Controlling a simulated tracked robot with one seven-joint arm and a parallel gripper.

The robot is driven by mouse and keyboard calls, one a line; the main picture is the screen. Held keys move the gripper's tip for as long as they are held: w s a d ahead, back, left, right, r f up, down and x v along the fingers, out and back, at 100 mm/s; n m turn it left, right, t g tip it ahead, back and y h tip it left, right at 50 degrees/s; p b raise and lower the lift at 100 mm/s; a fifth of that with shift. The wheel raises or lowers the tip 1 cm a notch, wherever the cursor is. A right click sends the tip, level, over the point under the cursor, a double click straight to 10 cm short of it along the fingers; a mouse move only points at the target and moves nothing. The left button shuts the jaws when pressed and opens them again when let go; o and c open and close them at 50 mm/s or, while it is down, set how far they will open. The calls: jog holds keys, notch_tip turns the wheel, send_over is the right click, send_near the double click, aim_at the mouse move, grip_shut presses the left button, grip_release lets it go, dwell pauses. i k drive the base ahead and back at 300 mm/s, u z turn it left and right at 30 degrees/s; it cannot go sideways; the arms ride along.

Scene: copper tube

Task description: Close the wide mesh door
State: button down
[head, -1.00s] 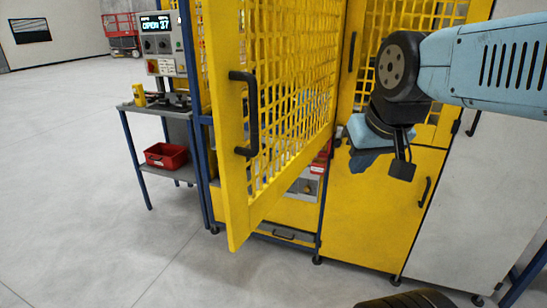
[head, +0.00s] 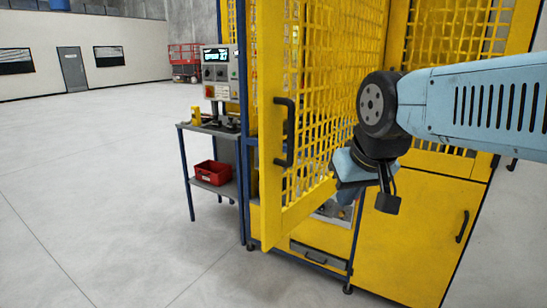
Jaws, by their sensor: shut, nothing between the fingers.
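The wide yellow mesh door (head: 268,150) stands open in the head view, its free edge swung out toward me. Its black bar handle (head: 287,132) is on the near-edge frame. My arm reaches in from the right, and my gripper (head: 346,192) hangs below the dark wrist, to the right of the door's mesh. The gripper is shut and empty; its fingertips are hard to make out. It overlaps the door's lower right part in the picture. Whether it touches the door I cannot tell.
A yellow cabinet panel (head: 415,235) is below and right. The floor at left is clear.

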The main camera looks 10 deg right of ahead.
aim_at(277, 221)
jog(key=z, duration=1.3)
jog(key=i, duration=0.1)
jog(key=u, duration=2.55)
jog(key=k, duration=1.15)
jog(key=z, duration=1.35)
jog(key=i, duration=1)
